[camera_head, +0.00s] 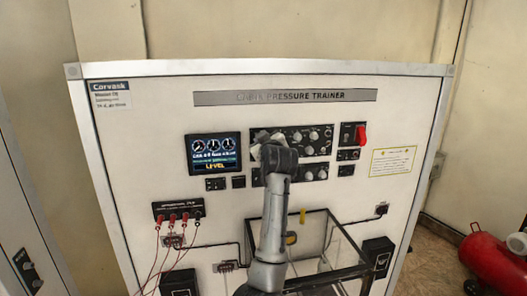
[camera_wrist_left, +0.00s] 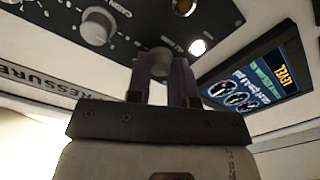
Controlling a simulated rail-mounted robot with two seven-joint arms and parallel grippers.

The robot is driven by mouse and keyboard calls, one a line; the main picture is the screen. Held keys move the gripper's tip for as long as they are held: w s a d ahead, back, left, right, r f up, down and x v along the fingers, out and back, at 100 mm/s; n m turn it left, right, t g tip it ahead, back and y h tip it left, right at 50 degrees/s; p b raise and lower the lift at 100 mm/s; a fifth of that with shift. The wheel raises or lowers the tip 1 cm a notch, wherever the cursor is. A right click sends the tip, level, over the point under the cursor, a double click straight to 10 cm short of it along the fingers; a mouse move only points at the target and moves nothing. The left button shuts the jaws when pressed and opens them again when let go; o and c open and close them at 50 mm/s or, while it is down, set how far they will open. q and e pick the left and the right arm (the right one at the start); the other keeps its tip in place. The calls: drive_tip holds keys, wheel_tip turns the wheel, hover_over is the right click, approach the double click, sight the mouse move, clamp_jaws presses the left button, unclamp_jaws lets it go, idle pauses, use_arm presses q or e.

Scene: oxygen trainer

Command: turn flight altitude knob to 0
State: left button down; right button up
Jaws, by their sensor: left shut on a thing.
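A black knob panel (camera_head: 306,139) sits on the upright white trainer board, right of the display. My left gripper (camera_head: 268,137) is at the panel's left part, and its arm rises from below across the board. In the left wrist view, the two fingers of my left gripper (camera_wrist_left: 162,66) are shut on a small grey knob (camera_wrist_left: 161,55), one finger on each side. The knob's label and pointer cannot be read, so its setting cannot be told. In the head view the gripper hides this knob. My right gripper is not in view.
The display (camera_head: 213,153) shows dials and "LEVEL". A larger knob (camera_wrist_left: 97,27) and a lit lamp (camera_wrist_left: 198,47) are near the held knob. A red switch (camera_head: 361,134) is at right. Red leads (camera_head: 172,219) hang lower left. A clear box (camera_head: 312,238) stands below.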

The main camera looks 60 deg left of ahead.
use_arm(q)
drive_tip(key=shift+n+b, duration=0.45)
drive_tip(key=shift+n, duration=0.15)
drive_tip(key=c, duration=1)
unclamp_jaws()
drive_tip(key=b+v, duration=0.4)
drive_tip(key=v, duration=1)
